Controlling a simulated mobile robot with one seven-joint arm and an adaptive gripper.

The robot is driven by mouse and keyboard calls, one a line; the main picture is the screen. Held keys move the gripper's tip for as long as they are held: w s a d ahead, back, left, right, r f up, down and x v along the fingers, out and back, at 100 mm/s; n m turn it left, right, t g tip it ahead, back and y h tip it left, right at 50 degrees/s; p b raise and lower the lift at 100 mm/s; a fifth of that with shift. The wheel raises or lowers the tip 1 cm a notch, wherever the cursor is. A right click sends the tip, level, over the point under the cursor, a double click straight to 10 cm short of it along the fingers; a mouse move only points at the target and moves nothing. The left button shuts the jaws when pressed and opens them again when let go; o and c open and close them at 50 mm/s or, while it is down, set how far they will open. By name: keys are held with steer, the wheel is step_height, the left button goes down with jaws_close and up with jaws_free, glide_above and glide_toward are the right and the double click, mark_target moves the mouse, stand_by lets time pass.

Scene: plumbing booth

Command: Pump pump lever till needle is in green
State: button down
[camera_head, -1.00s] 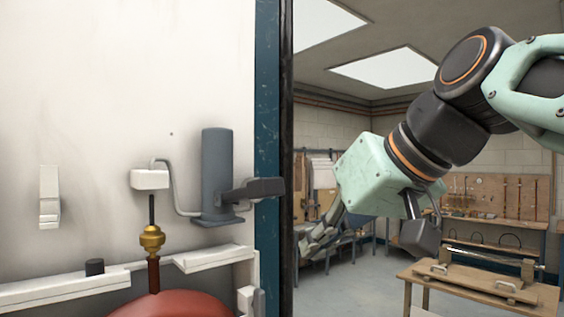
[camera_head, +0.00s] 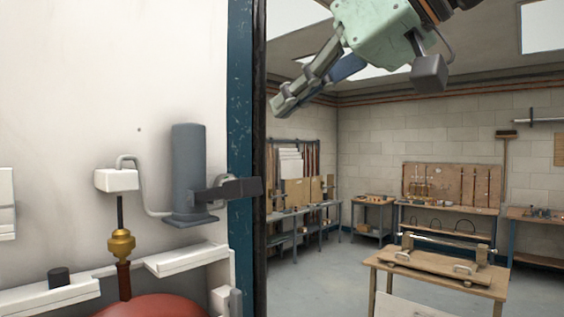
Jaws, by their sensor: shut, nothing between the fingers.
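The grey pump (camera_head: 188,160) is an upright cylinder on the white wall, left of the blue post. Its dark lever (camera_head: 235,188) sticks out to the right from low on the cylinder, roughly level, and reaches across the post. A thin pipe (camera_head: 148,203) joins the pump to a white box (camera_head: 116,181). No gauge face, needle or green zone can be made out. My gripper (camera_head: 283,106) is at the upper middle, pointing down and left. It is shut and empty, above and right of the lever and apart from it in the picture.
The blue post (camera_head: 240,90) edges the booth wall. A brass fitting (camera_head: 121,246) stands above a red tank (camera_head: 150,306). White ledges (camera_head: 188,259) run below the pump. A wooden bench (camera_head: 440,270) stands at right on open floor.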

glide_above(222, 192)
steer(key=s+d, duration=0.2)
steer(key=d, duration=0.2)
step_height(222, 192, down, 5)
steer(key=shift+w+r, duration=0.15)
step_height(222, 192, down, 2)
steer(key=shift+d+f+b, duration=0.15)
steer(key=shift+b, duration=1.1)
steer(key=shift+s+d+f+b, duration=0.2)
steer(key=shift+s+f+b, duration=0.1)
steer(key=shift+f+b, duration=0.4)
steer(key=shift+f, duration=0.1)
